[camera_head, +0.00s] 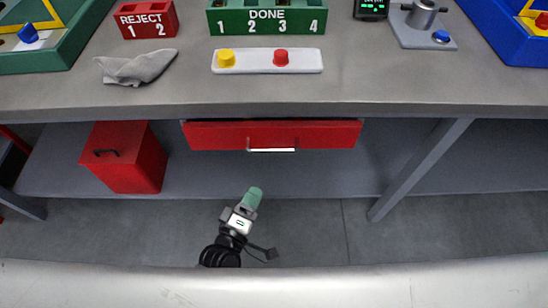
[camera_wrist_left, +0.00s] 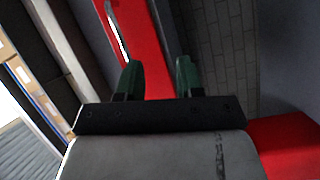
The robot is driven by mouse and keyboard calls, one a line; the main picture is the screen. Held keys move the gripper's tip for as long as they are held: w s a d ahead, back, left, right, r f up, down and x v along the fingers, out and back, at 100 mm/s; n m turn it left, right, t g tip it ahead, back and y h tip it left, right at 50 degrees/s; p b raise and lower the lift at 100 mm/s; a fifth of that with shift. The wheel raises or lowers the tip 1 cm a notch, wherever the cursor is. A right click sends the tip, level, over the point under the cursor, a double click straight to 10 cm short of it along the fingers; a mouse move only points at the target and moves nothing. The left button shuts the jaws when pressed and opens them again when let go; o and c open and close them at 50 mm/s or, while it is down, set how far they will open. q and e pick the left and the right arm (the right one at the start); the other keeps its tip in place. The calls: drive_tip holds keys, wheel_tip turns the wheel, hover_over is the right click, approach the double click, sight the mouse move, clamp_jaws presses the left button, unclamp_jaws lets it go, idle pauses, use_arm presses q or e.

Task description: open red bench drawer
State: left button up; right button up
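The red bench drawer (camera_head: 220,136) sits under the front edge of the grey workbench (camera_head: 420,90). Its bright bar handle (camera_head: 271,150) is at the middle of the front. The drawer looks shut. My left gripper (camera_head: 254,195), with green fingertips, is below and in front of the handle, apart from it. In the left wrist view the two green fingers (camera_wrist_left: 158,78) stand apart with nothing between them. The red drawer front (camera_wrist_left: 148,40) lies beyond them, with the handle (camera_wrist_left: 117,35) up and to the left. My right gripper is not in view.
A red box (camera_head: 137,165) with a black handle stands on the lower shelf at left. A slanted bench leg (camera_head: 420,170) is at right. On top are a grey cloth (camera_head: 136,67), a white tray (camera_head: 250,62), a REJECT block (camera_head: 147,18) and a DONE block (camera_head: 267,16).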

sight(273, 149)
use_arm(q)
drive_tip(key=w+d+r, duration=0.1)
drive_tip(key=w+r, duration=0.1)
drive_tip(key=w, duration=0.1)
drive_tip(key=w+d+r+n+t, duration=0.1)
drive_tip(key=w+d+r, duration=0.1)
drive_tip(key=w, duration=0.1)
drive_tip(key=w+d+r+n, duration=0.1)
drive_tip(key=w+d+r, duration=0.1)
drive_tip(key=w, duration=0.1)
drive_tip(key=shift+w+d+r+t, duration=0.1)
drive_tip(key=shift+w+r+t, duration=0.25)
drive_tip(key=shift+t, duration=0.05)
clamp_jaws()
